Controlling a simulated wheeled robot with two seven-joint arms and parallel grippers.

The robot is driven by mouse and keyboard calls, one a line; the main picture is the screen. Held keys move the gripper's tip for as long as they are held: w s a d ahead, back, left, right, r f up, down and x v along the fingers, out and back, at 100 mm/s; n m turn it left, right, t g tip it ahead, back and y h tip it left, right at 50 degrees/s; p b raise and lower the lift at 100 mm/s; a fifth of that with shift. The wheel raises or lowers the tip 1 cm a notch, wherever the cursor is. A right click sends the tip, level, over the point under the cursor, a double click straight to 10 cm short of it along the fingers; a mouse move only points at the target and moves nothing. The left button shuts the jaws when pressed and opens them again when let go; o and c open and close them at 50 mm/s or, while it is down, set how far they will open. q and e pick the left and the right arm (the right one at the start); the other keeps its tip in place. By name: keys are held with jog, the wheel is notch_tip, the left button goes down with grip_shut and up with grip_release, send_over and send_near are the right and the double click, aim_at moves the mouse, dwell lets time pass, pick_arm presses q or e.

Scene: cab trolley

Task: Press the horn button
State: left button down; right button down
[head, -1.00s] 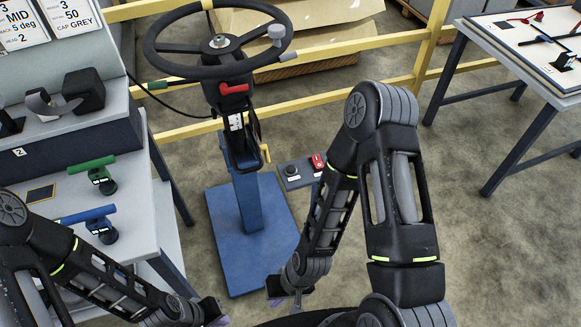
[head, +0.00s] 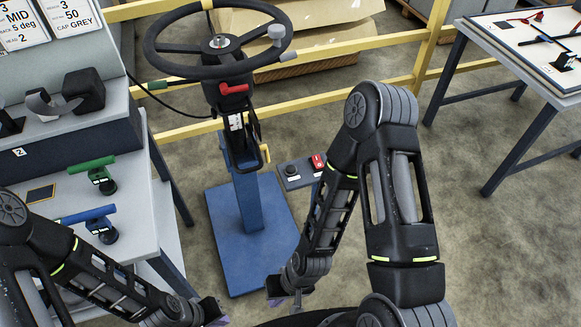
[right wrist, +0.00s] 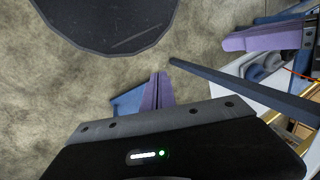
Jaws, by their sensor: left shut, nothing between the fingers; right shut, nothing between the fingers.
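A small grey panel (head: 305,180) stands right of the blue steering stand. I see no label telling which part is the horn button. My right gripper (head: 277,290) is low in front of the stand, below the panel and apart from it; its purple fingers are together in the right wrist view (right wrist: 156,92). My left gripper (head: 216,312) is shut and empty at the bottom edge, partly cut off.
The blue stand (head: 220,250) has a wide base plate on the floor. A grey workbench (head: 140,170) at left holds a green-handled tool (head: 92,163) and a blue-handled one (head: 85,214). Yellow rails (head: 400,90) run behind. A table (head: 540,80) stands at the far right.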

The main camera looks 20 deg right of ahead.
aim_at(294, 169)
jog(key=shift+w, duration=0.1)
dwell(0.3)
